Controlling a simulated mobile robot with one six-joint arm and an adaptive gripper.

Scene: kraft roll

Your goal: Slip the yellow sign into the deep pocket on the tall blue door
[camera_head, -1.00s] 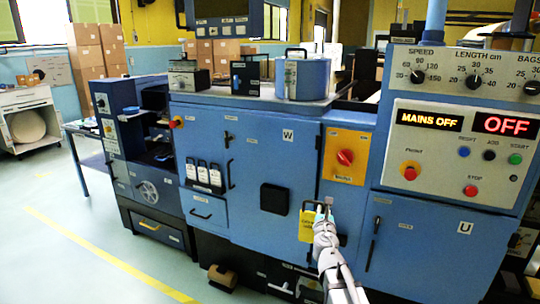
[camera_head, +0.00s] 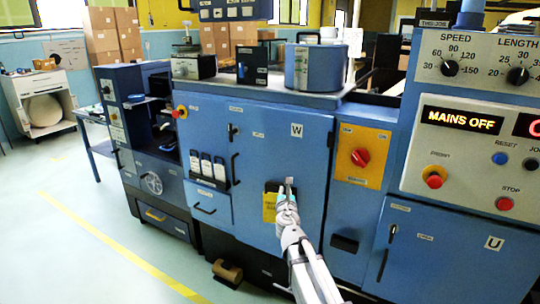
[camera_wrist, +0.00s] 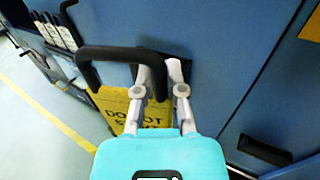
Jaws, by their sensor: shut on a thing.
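My gripper (camera_head: 288,184) is shut on the yellow sign (camera_head: 268,208), in front of the tall blue door (camera_head: 303,150) marked W. In the wrist view the sign (camera_wrist: 112,104) hangs beyond and left of my gripper (camera_wrist: 160,76), with black lettering partly covered by the fingers. A thick black loop (camera_wrist: 88,66) stands at its top. The black pocket (camera_head: 272,186) on the door is mostly hidden behind the sign and gripper. In the wrist view a dark patch of it (camera_wrist: 184,62) shows behind the fingertips. I cannot tell whether the sign is inside the pocket or in front.
A red knob on an orange plate (camera_head: 362,155) is right of the door. A black rectangular fitting (camera_head: 344,243) sits low on the panel beside it. Door handles and several black-and-white holders (camera_head: 207,168) are at left.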

